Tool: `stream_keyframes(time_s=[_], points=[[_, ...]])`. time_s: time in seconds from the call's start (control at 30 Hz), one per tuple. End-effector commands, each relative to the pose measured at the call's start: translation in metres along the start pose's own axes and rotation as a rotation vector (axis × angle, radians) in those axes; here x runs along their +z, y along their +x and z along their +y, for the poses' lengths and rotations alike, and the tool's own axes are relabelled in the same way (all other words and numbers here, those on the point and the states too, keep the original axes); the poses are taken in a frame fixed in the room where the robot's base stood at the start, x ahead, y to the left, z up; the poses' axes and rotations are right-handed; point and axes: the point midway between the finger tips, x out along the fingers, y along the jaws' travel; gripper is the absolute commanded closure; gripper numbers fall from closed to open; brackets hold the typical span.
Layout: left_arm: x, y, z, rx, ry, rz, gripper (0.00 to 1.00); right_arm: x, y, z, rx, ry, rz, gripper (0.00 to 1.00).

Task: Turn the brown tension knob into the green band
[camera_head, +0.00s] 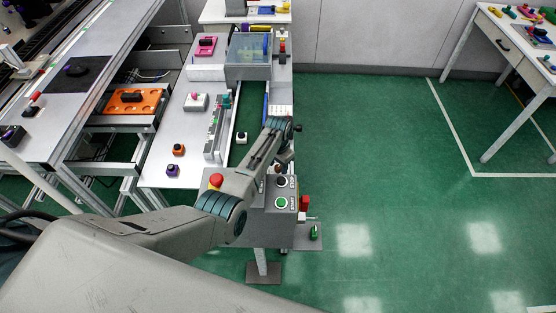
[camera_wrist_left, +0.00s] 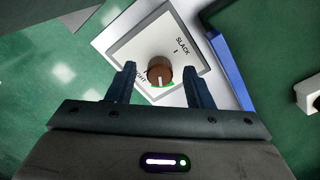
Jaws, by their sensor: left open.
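The brown tension knob (camera_wrist_left: 158,69) sits on a white square dial plate (camera_wrist_left: 125,45) in the left wrist view. The plate carries the word SLACK at the upper right and a partly covered word at the lower left. A green band (camera_wrist_left: 171,85) shows along the knob's lower edge. A pale mark on the knob faces down toward this band; I cannot tell its exact alignment. My left gripper (camera_wrist_left: 159,69) is open, with one finger on each side of the knob. Contact is not visible. In the head view my left arm hides most of this area. My right gripper is not in view.
A grey control box with a red mushroom button (camera_head: 215,180) and a green button (camera_head: 281,202) stands near my left arm. A blue strip (camera_wrist_left: 231,72) runs beside the dial plate. A clear-lidded box (camera_head: 249,48) stands farther back. Open green floor (camera_head: 390,170) lies to the right.

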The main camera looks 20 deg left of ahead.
Motion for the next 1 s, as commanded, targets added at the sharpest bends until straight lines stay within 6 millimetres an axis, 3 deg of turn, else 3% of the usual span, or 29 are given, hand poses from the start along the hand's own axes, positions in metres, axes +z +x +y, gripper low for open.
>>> stream_keyframes(time_s=[0.17,0.63,1.0], points=[[-0.001,-0.014,0.000,-0.001,0.000,0.003,0.53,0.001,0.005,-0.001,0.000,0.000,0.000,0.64],[-0.001,-0.093,0.000,-0.001,0.000,0.003,0.53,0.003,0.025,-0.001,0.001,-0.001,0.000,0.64],[0.000,-0.106,0.000,0.000,0.001,0.000,0.53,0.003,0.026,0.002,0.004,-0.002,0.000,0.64]])
